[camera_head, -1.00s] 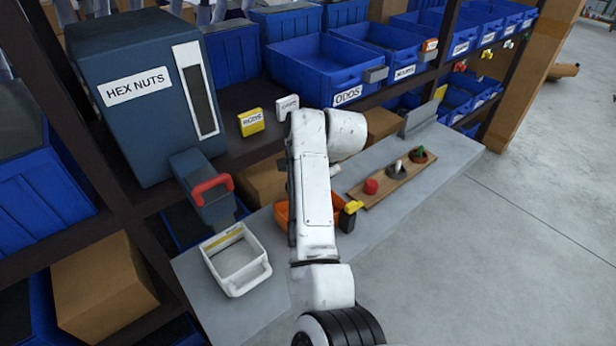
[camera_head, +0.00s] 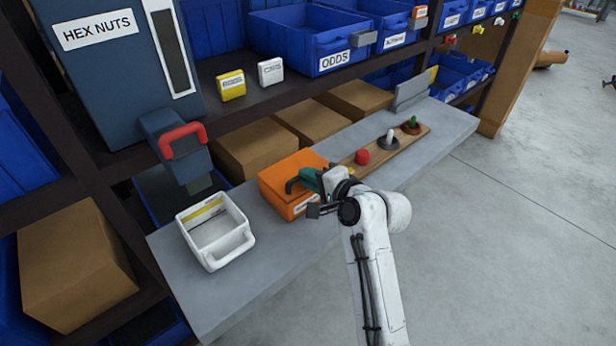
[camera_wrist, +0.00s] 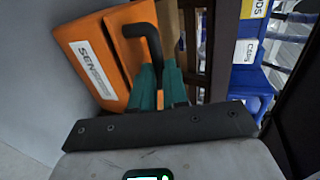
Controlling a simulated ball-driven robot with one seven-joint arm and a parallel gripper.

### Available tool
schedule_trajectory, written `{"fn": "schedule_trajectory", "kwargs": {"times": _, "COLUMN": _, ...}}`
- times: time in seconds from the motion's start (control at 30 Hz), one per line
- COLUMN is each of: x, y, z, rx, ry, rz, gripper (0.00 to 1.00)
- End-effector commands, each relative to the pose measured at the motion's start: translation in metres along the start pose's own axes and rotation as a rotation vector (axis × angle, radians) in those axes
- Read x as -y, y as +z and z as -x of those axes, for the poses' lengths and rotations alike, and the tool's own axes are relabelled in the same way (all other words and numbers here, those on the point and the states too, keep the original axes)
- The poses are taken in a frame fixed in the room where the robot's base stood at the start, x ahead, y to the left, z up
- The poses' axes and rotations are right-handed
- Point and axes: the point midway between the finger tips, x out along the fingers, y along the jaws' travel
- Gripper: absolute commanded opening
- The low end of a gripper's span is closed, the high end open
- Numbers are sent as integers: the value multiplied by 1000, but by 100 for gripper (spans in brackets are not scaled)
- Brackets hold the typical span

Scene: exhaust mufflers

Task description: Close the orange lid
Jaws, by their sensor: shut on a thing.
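The orange box (camera_head: 285,200) stands on the grey bench, right of the white bin. Its orange lid (camera_head: 293,165) covers its top; I cannot tell if it sits fully flush. In the wrist view the lid (camera_wrist: 131,22) lies beside the labelled box front (camera_wrist: 88,62), with a dark seam between them. A black bent handle (camera_wrist: 152,38) rises from the lid. My gripper (camera_head: 311,179) has teal fingers, shut on this handle at the lid's front right. The fingers also show in the wrist view (camera_wrist: 159,68) and partly hide the handle's end.
A white handled bin (camera_head: 216,232) stands left of the box under the hex nuts dispenser (camera_head: 182,145) with its red handle. A wooden board (camera_head: 375,160) with red, white and green knobs lies to the right. Cardboard boxes (camera_head: 255,148) sit behind. The front floor is clear.

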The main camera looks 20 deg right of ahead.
Motion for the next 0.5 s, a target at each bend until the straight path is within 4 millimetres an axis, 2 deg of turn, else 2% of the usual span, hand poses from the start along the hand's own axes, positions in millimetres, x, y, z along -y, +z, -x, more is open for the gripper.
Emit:
{"fn": "schedule_trajectory", "kwargs": {"times": 0.1, "x": -8, "y": -1, "z": 0, "rx": -1, "ry": 4, "rz": -1, "gripper": 0}}
{"fn": "schedule_trajectory", "kwargs": {"times": 0.5, "x": -14, "y": -1, "z": -1, "rx": 0, "ry": 13, "rz": -1, "gripper": 0}}
